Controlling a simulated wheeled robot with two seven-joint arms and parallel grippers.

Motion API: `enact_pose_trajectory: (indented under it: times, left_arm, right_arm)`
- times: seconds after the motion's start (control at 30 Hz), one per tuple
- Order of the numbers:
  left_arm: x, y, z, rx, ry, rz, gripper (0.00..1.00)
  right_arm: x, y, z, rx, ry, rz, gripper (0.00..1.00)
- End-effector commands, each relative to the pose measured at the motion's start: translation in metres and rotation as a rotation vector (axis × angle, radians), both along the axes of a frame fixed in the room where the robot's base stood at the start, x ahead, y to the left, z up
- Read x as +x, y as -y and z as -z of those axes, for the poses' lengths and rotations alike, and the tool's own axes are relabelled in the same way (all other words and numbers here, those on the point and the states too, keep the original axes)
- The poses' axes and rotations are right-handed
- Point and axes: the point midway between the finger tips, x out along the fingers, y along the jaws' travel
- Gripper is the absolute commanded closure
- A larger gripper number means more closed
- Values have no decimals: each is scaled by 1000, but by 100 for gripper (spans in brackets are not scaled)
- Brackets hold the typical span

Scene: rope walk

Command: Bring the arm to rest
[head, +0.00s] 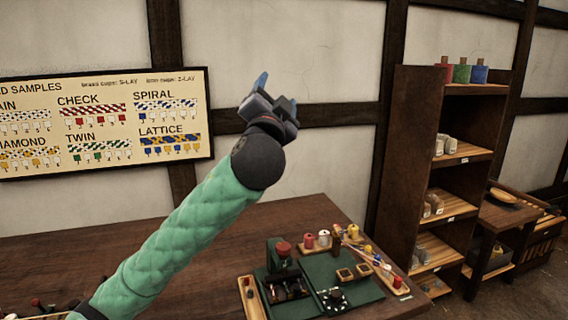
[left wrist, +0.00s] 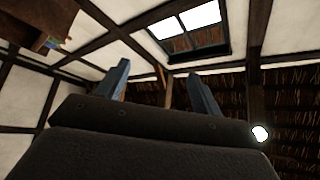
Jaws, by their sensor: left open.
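My left arm, in a green quilted sleeve, reaches up from the lower left in the head view. Its gripper (head: 277,95) is raised well above the table, in front of the wall, and points upward. In the left wrist view the two blue-grey fingers (left wrist: 160,90) stand apart with nothing between them, against the ceiling and a skylight. The left gripper is open and empty. My right gripper is in neither view.
A sample chart (head: 105,122) hangs on the wall. A wooden shelf unit (head: 405,165) stands at the right. The air around the gripper is clear.

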Motion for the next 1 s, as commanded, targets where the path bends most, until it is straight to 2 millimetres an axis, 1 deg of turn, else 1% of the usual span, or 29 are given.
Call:
enact_pose_trajectory:
  times: [0.03,0.07,0.1,0.17,0.2,0.27,0.3,0.37,0.4,0.43,0.5,0.7,1.0]
  left_arm:
    - [3,-8,25,-35,-80,-5,34]
    - [5,-12,38,-55,-124,-10,34]
    - [6,-18,56,-79,-183,-14,34]
    - [7,-25,82,-111,-267,-20,34]
    - [7,-30,100,-131,-321,-22,34]
    - [6,-37,126,-159,-399,-27,34]
    - [4,-40,143,-176,-448,-29,34]
    - [1,-46,168,-200,-519,-31,34]
    - [-2,-49,185,-214,-565,-30,34]
    - [-4,-52,198,-225,-597,-32,34]
    - [-10,-57,226,-248,-671,-32,34]
    - [-32,-69,302,-311,-854,-27,34]
    - [-73,-83,400,-405,-1054,-11,34]
  right_arm:
    - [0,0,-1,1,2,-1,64]
    - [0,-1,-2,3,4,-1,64]
    - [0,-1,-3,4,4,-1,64]
    - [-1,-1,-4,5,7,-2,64]
    - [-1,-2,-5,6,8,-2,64]
    - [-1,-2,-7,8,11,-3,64]
    - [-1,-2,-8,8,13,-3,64]
    - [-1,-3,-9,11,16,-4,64]
    - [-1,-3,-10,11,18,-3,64]
    - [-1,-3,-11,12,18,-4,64]
    - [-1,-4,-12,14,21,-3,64]
    - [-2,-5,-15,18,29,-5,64]
    - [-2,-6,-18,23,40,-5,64]
